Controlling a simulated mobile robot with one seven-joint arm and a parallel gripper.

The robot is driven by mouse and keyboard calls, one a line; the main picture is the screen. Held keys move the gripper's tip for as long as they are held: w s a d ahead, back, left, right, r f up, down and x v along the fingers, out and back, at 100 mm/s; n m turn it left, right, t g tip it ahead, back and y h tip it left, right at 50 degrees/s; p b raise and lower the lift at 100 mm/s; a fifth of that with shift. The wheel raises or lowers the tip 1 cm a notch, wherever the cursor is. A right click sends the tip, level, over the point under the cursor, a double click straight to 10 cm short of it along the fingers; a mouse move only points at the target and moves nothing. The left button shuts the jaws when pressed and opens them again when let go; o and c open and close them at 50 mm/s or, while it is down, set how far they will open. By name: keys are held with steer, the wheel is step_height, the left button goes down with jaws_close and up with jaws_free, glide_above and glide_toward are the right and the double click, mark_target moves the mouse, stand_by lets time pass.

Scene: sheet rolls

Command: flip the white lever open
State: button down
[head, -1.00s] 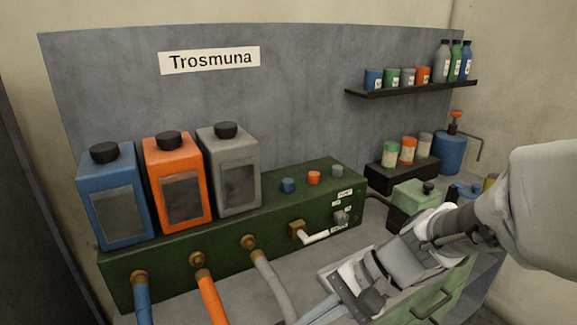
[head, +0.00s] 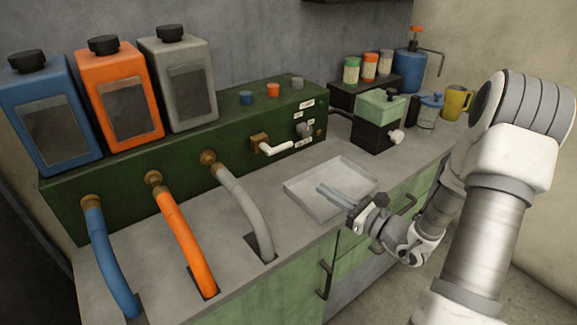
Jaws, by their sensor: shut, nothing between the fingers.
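The white lever (head: 276,149) sticks out to the right from a brass fitting on the front of the long green box (head: 120,180). It lies roughly level along the box front. My gripper (head: 323,189) is over the shallow grey tray (head: 300,201), to the right of the lever and nearer the camera. Its fingers are together and empty, pointing left toward the box. A clear gap lies between the fingertips and the lever, and nothing hides the lever.
Blue, orange and grey hoses (head: 185,240) curve down from the box on the left. A grey selector knob (head: 303,130) sits right of the lever. A small green-and-black device (head: 375,125) stands farther right. Counter between the lever and tray is bare.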

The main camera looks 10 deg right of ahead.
steer(key=d+f+m, duration=0.1)
steer(key=d+f+m+t+h, duration=0.1)
steer(key=d+f+h, duration=0.1)
steer(key=shift+w+d+f+m+t+b, duration=0.1)
steer(key=shift+w+d+m+t+b, duration=0.2)
steer(key=shift+m, duration=0.1)
steer(key=shift+w+a, duration=0.1)
steer(key=b+x, duration=0.2)
steer(key=x, duration=1.8)
steer(key=shift+n, duration=0.3)
steer(key=shift+d+b, duration=0.25)
steer(key=shift+b, duration=0.05)
steer(key=shift+n, duration=0.5)
